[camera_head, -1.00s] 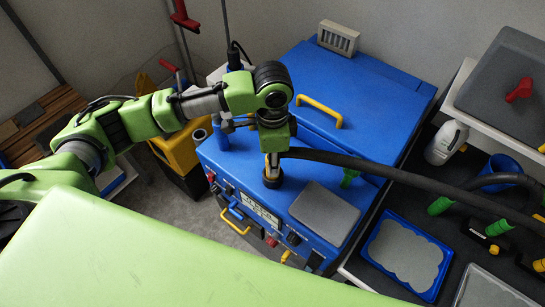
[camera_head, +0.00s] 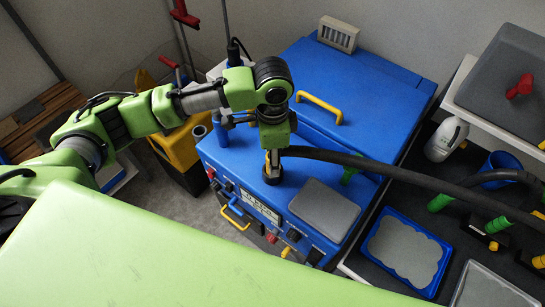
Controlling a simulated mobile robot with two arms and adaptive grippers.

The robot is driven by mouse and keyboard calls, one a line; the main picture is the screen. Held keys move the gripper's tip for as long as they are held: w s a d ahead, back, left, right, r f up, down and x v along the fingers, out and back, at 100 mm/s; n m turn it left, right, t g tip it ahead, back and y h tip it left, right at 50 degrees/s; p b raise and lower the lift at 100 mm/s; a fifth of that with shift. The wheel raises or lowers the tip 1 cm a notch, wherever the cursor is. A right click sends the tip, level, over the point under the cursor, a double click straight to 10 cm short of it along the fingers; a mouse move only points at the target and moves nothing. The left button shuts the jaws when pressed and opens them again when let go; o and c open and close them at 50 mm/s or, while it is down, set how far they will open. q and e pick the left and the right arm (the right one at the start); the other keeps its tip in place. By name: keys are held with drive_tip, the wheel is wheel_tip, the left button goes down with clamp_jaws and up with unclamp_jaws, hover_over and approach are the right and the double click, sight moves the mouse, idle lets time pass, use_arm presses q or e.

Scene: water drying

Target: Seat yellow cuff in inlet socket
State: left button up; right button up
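My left gripper (camera_head: 272,156) reaches down over the front part of the blue machine (camera_head: 370,92). It appears shut on the hose end, where a small bit of the yellow cuff (camera_head: 267,158) shows between the fingers. The black hose (camera_head: 395,170) runs from there to the right. Directly below is a round black collar (camera_head: 272,176) at the machine's top, which looks like the inlet socket. The cuff's lower end is hidden, so I cannot tell how deep it sits. My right gripper is out of view.
A yellow handle (camera_head: 320,108) and a grey pad (camera_head: 325,210) lie on the machine's top. A blue tray (camera_head: 440,262), a white bottle (camera_head: 446,139) and a blue cup (camera_head: 500,168) stand to the right. A yellow-black container (camera_head: 178,150) is at left.

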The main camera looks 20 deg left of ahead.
use_arm(q)
wheel_tip(320, 180, up, 12)
drive_tip(key=b, duration=0.2)
drive_tip(key=shift+f, duration=0.15)
idle(0.4)
